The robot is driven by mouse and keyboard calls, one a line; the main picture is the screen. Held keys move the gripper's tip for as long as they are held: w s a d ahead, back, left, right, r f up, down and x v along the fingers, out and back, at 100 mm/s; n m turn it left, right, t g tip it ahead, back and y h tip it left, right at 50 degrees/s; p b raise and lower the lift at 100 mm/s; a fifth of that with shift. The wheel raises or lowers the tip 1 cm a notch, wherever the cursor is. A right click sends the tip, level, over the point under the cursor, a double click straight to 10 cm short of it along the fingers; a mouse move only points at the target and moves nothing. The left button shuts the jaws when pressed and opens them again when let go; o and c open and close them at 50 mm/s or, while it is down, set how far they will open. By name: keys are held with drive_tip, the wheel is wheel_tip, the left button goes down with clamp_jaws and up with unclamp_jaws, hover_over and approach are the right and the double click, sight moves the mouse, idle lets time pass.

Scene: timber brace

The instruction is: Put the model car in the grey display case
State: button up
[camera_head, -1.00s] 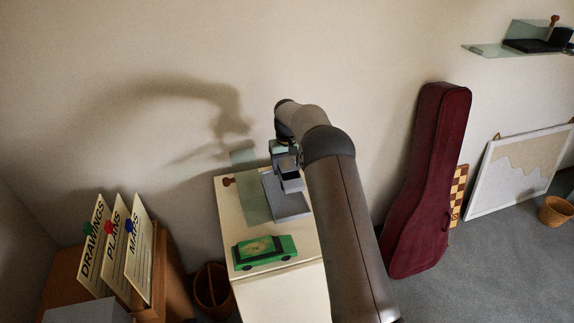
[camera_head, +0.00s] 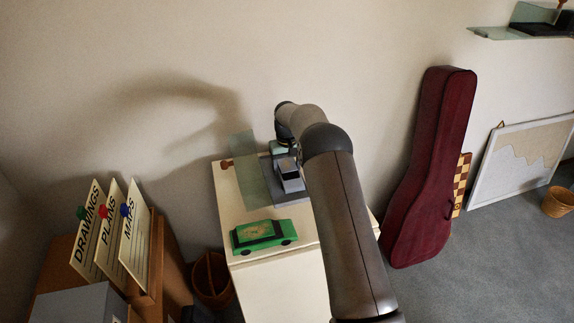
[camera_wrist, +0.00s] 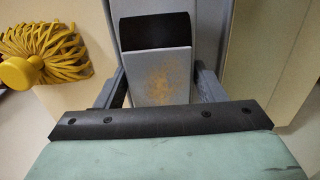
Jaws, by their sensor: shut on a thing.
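My gripper (camera_head: 287,160) is shut on a small grey block-like object (camera_head: 291,180), which I take to be the model car. In the wrist view it (camera_wrist: 160,85) has a dark upper part and a rusty speckled patch, with a finger on each side. It is over the flat base of the grey display case (camera_head: 292,198) on the cream cabinet. Whether it touches the base I cannot tell. The case's glass lid (camera_head: 248,170) stands tilted open on the left, with a brown knob (camera_head: 226,164). A green car (camera_head: 263,236) sits at the cabinet's front.
A dark case on a glass shelf (camera_head: 490,34) is at upper right. A maroon instrument case (camera_head: 430,170) leans on the wall. Signs (camera_head: 110,225) stand at left beside a basket (camera_head: 211,280).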

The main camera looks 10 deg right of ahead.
drive_tip(key=shift+f, duration=0.25)
idle(0.4)
drive_tip(key=o, duration=1.3)
wheel_tip(320, 180, up, 17)
drive_tip(key=b, duration=0.2)
drive_tip(key=s+r, duration=0.6)
drive_tip(key=s, duration=0.3)
drive_tip(key=shift+m+t, duration=0.3)
drive_tip(key=shift+m, duration=0.2)
drive_tip(key=s+f, duration=0.2)
drive_tip(key=s, duration=1)
drive_tip(key=s+f, duration=0.2)
drive_tip(key=s, duration=1.1)
drive_tip(key=s+f, duration=0.3)
drive_tip(key=s, duration=1)
drive_tip(key=shift+s+a, duration=0.1)
drive_tip(key=shift+a, duration=0.3)
